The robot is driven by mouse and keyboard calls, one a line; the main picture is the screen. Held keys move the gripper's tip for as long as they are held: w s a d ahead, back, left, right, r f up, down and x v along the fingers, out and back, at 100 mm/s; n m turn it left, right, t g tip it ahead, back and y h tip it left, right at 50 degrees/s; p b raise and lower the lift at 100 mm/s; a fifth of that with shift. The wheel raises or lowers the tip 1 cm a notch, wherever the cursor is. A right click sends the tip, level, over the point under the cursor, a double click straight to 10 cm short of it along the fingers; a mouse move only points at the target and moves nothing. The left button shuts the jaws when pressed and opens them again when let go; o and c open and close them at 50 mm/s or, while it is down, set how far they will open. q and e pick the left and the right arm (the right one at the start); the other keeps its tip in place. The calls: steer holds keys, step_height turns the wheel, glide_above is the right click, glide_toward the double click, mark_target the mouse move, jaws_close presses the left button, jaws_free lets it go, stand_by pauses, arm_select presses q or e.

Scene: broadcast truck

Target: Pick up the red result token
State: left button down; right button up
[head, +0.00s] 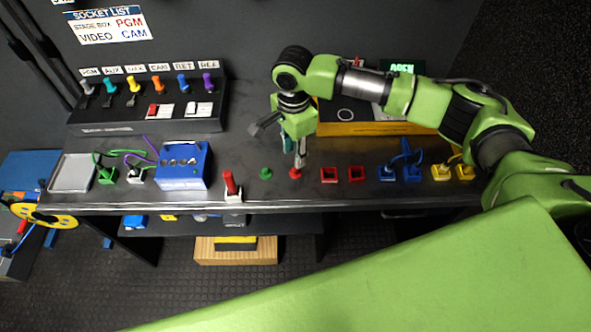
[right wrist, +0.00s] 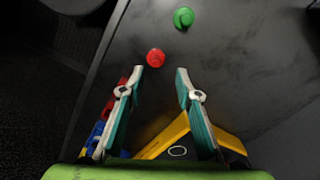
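The red result token (head: 295,173) is a small round red piece on the dark bench top, near the front edge. In the right wrist view the red token (right wrist: 155,57) lies just beyond the fingertips, nearer the left finger. My right gripper (head: 299,158) points down over the bench just behind the token. Its fingers are spread with nothing between them in the right wrist view (right wrist: 160,72). A similar green token (head: 265,173) sits to the left of the red one. My left gripper is not in view.
Left of the tokens are a red handle on a white base (head: 232,188) and a blue box (head: 184,165). To the right are red square sockets (head: 329,174), then blue and yellow plugs with cables. A yellow-and-black case (head: 350,122) stands behind the gripper.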

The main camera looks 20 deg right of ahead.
mark_target(295, 171)
steer(key=f, duration=0.2)
steer(key=f+p, duration=0.1)
steer(key=f, duration=0.1)
steer(key=shift+s+d, duration=0.2)
steer(key=shift+s, duration=0.2)
steer(key=shift+f, duration=0.65)
steer(key=c, duration=0.9)
